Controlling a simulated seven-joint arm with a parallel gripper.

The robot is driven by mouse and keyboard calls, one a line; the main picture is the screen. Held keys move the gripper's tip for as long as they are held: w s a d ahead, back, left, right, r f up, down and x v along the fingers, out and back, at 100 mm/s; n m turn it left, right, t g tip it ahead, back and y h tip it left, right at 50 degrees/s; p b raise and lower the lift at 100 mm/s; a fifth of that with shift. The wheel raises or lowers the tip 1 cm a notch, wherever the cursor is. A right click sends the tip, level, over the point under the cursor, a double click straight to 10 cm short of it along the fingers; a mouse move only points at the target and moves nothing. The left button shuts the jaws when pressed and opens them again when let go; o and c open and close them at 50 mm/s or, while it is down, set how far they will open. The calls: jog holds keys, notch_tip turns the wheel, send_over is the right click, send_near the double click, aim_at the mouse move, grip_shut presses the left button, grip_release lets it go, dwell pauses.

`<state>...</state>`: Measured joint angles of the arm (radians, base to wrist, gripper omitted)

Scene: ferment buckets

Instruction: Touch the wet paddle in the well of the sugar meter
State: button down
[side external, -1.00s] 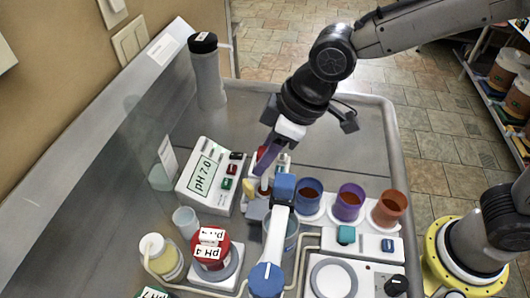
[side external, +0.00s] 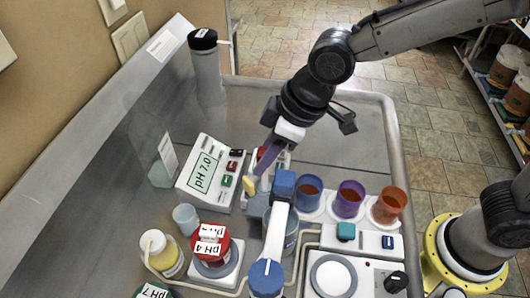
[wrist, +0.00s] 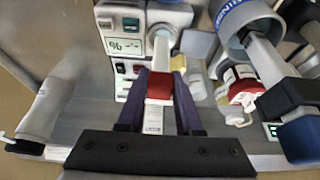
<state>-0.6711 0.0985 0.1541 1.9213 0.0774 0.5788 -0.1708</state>
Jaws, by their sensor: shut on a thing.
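My gripper (wrist: 160,78) has its two purple fingers shut on the paddle (wrist: 159,87), whose red part shows between them in the wrist view. A pale strip runs from the red part toward the round well (wrist: 163,36) of the sugar meter (wrist: 124,45), which shows a green "% --" display. I cannot tell whether the paddle's end touches the well. In the side external view my gripper (side external: 262,170) points down left in front of the white sugar meter (side external: 284,160). A small yellow piece (side external: 250,185) shows by the fingertips; the well is hidden there.
A blue-topped white arm (side external: 277,235) stands close in front. Blue, purple and orange cups (side external: 348,200) are at right. A red-lidded jar (side external: 212,252) and a yellow bottle (side external: 162,255) are at front left.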

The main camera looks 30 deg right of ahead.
dwell(0.3)
jog(key=shift+r, duration=3.05)
